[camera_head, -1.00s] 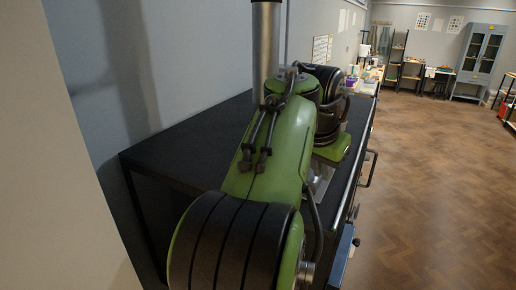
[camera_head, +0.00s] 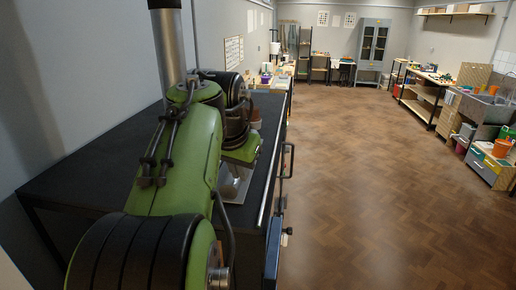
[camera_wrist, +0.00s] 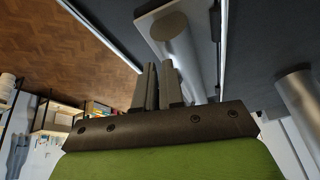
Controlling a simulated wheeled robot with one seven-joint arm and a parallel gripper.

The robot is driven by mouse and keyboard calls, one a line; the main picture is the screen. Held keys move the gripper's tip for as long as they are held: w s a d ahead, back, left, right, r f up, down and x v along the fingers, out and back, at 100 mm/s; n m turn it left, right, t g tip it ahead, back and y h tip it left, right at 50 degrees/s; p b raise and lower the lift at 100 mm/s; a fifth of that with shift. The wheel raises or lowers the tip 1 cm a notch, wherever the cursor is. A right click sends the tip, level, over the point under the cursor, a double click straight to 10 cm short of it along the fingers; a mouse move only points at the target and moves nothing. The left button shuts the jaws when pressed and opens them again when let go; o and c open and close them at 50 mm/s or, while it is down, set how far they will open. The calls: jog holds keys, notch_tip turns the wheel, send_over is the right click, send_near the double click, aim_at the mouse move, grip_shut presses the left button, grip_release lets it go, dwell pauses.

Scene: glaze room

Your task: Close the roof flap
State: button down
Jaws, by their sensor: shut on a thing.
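A grey metal plate with a round dark disc and a pale tube shows at the top middle of the wrist view; I take it as the roof flap (camera_wrist: 148,21). Its angle is hard to judge. A shiny metal piece below my arm in the head view (camera_head: 236,184) may be the same part. My gripper (camera_wrist: 158,72) shows in the wrist view, its two fingers close together beside the tube and shut on a thin part of it. The exact contact is hidden.
The black top (camera_head: 85,165) lies below my arm, with a rail and handle (camera_head: 288,160) along its right side. A thick metal pipe (camera_head: 169,50) rises at the left by the wall. The wooden floor (camera_head: 365,180) to the right is clear. Shelves and a sink (camera_head: 486,110) stand far right.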

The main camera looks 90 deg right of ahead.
jog(key=s+a+r+b, duration=0.1)
jog(key=s+a+r, duration=0.4)
jog(key=s+r, duration=0.2)
jog(key=shift+s+r, duration=0.15)
jog(key=shift+s, duration=0.55)
jog(key=shift+w, duration=0.1)
